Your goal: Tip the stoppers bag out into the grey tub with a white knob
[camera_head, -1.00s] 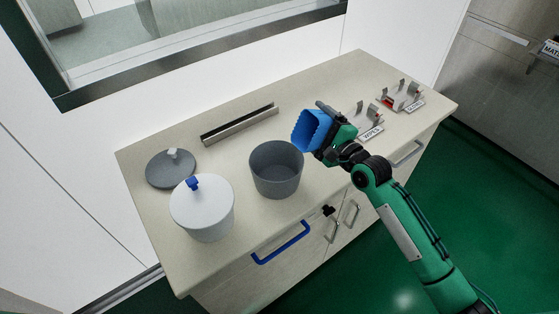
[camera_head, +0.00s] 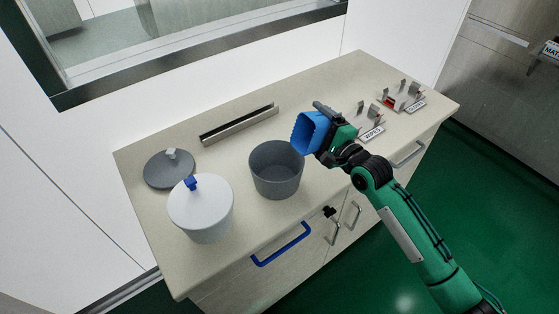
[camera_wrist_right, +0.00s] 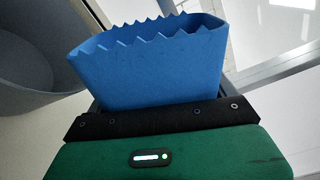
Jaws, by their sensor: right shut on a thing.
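The blue stoppers bag (camera_head: 311,132) has a jagged open mouth. My right gripper (camera_head: 330,138) is shut on it and holds it tilted, beside and above the right rim of the open grey tub (camera_head: 275,178). In the right wrist view the bag (camera_wrist_right: 155,65) stands between the fingers, and its contents cannot be seen. The grey tub (camera_wrist_right: 30,60) shows at the left of that view. The grey lid with a white knob (camera_head: 168,172) lies on the counter, left of the tub. No stoppers show in the visible part of the tub. My left gripper is not in view.
A white tub (camera_head: 203,218) with a blue-knobbed lid stands at the front left of the counter (camera_head: 225,160). A metal rail (camera_head: 240,124) lies behind the grey tub. Labelled metal holders (camera_head: 402,98) stand at the right. A blue drawer handle (camera_head: 282,246) is in front.

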